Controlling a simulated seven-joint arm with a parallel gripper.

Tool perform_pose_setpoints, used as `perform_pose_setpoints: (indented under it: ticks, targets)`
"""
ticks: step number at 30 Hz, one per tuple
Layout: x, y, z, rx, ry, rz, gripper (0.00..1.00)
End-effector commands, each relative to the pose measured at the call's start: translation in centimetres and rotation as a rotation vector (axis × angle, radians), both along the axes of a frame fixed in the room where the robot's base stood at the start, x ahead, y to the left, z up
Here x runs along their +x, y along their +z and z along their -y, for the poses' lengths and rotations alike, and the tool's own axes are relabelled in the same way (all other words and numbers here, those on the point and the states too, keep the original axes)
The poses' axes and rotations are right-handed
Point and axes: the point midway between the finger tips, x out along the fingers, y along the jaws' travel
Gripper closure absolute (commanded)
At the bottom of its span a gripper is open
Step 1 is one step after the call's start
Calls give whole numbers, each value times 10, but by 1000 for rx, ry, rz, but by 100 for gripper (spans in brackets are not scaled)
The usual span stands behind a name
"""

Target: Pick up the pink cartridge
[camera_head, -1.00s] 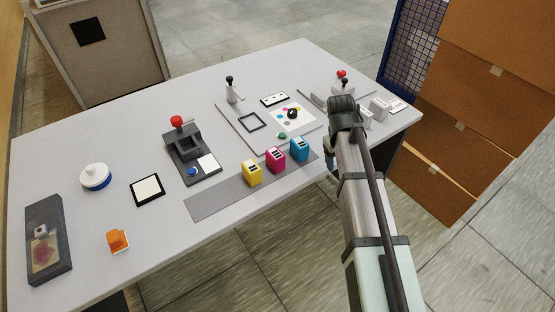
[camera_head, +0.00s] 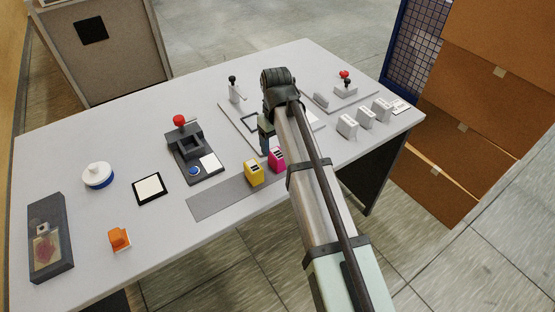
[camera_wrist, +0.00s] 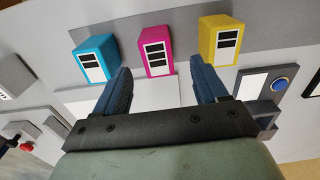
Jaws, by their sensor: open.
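The pink cartridge (camera_head: 277,158) stands upright on a grey strip (camera_head: 216,199) on the table, right of the yellow cartridge (camera_head: 253,173). In the wrist view the pink cartridge (camera_wrist: 155,51) is in the middle, between the blue cartridge (camera_wrist: 95,60) and the yellow cartridge (camera_wrist: 221,40). My gripper (camera_wrist: 164,79) is open and empty. Its two dark blue fingers point toward the row, with the pink cartridge ahead of the gap between them. In the head view my arm hides the blue cartridge and most of my gripper (camera_head: 266,141).
A dark stand with a red knob (camera_head: 180,121) is left of the row. White blocks (camera_head: 347,126) stand to the right. A blue-and-white round pot (camera_head: 97,175), a framed pad (camera_head: 149,189) and an orange block (camera_head: 119,239) sit on the left side.

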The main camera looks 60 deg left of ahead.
Motion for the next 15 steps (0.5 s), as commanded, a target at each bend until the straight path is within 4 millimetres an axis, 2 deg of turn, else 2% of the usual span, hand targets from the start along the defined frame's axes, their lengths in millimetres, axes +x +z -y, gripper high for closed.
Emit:
perform_pose_setpoints:
  ticks: [4,15]
  targets:
    - [0,-18,0,-1,0,0,28]
    - [1,-35,1,-1,-1,0,28]
